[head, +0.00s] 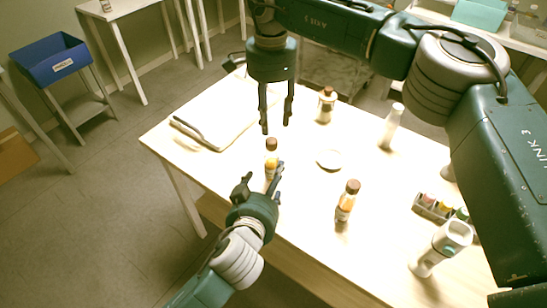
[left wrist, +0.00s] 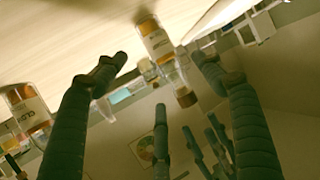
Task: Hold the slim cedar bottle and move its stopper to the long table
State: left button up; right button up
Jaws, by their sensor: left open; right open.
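A slim amber bottle (head: 270,158) with a brown stopper (head: 271,143) stands upright near the front-left of the pale table (head: 225,135); its label is unreadable, so cedar is not confirmed. My left gripper (head: 263,176) is open at this bottle, one finger to each side. In the left wrist view the bottle (left wrist: 157,40) and its stopper (left wrist: 186,97) appear between the open fingers, upside down. My right gripper (head: 277,118) is open, fingers pointing down, above and behind the stopper. I cannot tell which table is the long one.
A similar amber bottle (head: 345,204) stands to the right, a wider bottle (head: 325,108) behind. A white disc (head: 329,160), a white bottle (head: 391,126), a small rack (head: 433,208) and a tray (head: 215,125) share the table. A blue bin (head: 52,62) and other tables stand beyond.

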aim_at(274, 168)
pick_arm(q)
jog(key=shift+w+d+f, duration=0.1)
jog(key=shift+w+f, duration=0.05)
jog(key=shift+w, duration=0.5)
pick_arm(e)
jog(key=shift+s+a+r, duration=0.1)
jog(key=shift+s+r, duration=0.1)
jog(key=shift+s, duration=0.25)
jog(key=shift+s+a+r, duration=0.1)
jog(key=shift+s+r, duration=0.1)
jog(key=shift+s, duration=0.25)
pick_arm(q)
jog(key=x, duration=0.7)
jog(key=shift+s+d+f, duration=0.1)
jog(key=shift+s+f, duration=0.05)
pick_arm(e)
jog(key=shift+w+d+f, duration=0.2)
jog(key=shift+w+f, duration=0.25)
jog(key=shift+w, duration=0.2)
pick_arm(q)
jog(key=shift+w, duration=0.35)
pick_arm(e)
jog(key=shift+s+a+r, duration=0.1)
jog(key=shift+s+r, duration=0.15)
jog(key=shift+s, duration=0.05)
